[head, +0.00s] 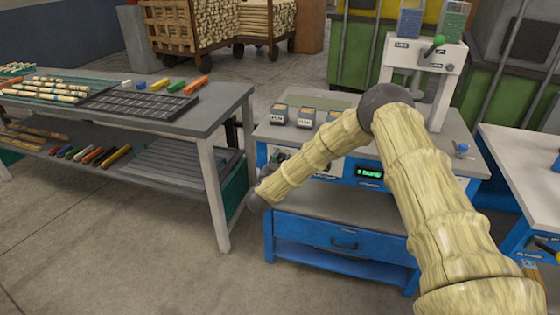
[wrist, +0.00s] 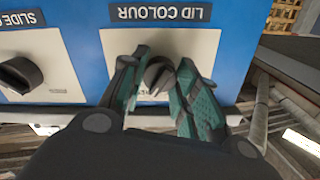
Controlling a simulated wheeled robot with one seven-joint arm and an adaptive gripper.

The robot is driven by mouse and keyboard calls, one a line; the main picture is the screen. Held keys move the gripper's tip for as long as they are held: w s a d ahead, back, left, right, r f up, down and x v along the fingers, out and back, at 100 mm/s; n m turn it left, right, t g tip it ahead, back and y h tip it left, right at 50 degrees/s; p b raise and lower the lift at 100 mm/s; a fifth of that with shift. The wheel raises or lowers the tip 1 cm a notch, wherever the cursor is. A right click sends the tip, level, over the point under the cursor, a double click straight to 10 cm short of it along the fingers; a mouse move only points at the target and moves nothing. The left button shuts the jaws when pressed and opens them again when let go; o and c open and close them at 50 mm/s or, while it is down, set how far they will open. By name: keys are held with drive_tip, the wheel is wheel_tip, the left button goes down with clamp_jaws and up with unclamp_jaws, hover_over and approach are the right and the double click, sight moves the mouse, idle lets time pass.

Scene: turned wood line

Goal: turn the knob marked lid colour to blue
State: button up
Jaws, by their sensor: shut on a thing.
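The lid colour knob (wrist: 158,73) is a dark round knob on a pale plate in the wrist view. The label LID COLOUR (wrist: 160,13) appears upside down on the blue panel above it. My gripper (wrist: 163,78) has its two teal fingers on either side of the knob, shut on it. The markings around the knob are mostly covered or too small to read, so I cannot tell its setting. In the head view my arm crosses in front of the blue machine (head: 345,257) and hides much of its control panel.
A second dark knob (wrist: 18,75), its label starting SLIDE, is left in the wrist view. In the head view a small green display (head: 369,173) is on the machine's front. A workbench (head: 214,110) with a dark tray stands left, and another table (head: 520,160) right.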

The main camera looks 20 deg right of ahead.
drive_tip(key=n, duration=0.1)
drive_tip(key=n+p, duration=0.1)
drive_tip(key=n, duration=0.1)
drive_tip(key=shift+w+a+r, duration=0.1)
drive_tip(key=shift+r, duration=0.15)
drive_tip(key=n+p, duration=0.1)
drive_tip(key=n, duration=0.5)
drive_tip(key=shift+f+n, duration=0.1)
drive_tip(key=shift+n, duration=1.8)
drive_tip(key=o, duration=1)
drive_tip(key=shift+a, duration=0.1)
drive_tip(key=shift+f, duration=0.1)
